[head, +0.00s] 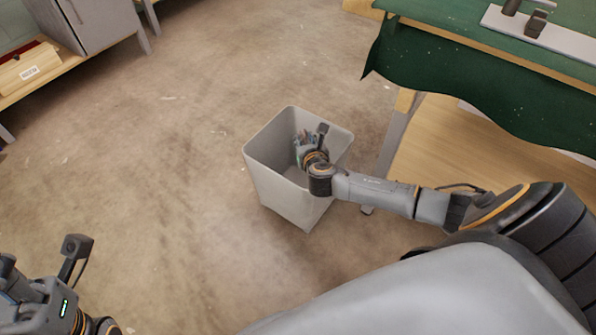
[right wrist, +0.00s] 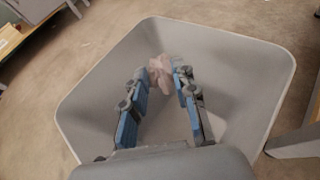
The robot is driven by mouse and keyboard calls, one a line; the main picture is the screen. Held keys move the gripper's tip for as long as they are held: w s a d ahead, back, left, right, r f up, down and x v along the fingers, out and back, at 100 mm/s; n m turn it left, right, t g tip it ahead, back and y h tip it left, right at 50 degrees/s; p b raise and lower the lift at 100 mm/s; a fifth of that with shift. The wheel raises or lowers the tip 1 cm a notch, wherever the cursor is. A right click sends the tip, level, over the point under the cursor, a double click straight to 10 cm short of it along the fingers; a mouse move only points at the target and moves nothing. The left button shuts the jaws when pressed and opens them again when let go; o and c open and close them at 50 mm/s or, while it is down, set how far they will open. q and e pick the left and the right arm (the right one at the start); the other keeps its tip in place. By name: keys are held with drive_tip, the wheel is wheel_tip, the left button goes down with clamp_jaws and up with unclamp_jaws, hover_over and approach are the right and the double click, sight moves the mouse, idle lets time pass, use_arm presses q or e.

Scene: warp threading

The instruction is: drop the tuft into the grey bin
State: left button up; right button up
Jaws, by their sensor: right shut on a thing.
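The grey bin (head: 285,197) stands on the floor in the middle of the head view. Its inside wall (right wrist: 235,75) fills much of the right wrist view. My right gripper (head: 302,138) reaches over the bin's opening, and its fingers point down into it. In the right wrist view the right gripper (right wrist: 162,78) is shut on a small pale pinkish tuft (right wrist: 160,72) between its fingertips. The tuft is hard to make out in the head view. My left gripper's hand (head: 40,300) shows at the lower left; its fingertips are not clear.
A table with a green cloth (head: 450,75) stands at the upper right, its leg (head: 394,140) close to the bin's right side. A shelf with a wooden box (head: 30,70) and a grey cabinet (head: 100,22) are at the upper left. The floor left of the bin is clear.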

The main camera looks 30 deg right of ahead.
drive_tip(key=shift+f, duration=0.25)
drive_tip(key=o, duration=0.8)
drive_tip(key=v, duration=1.2)
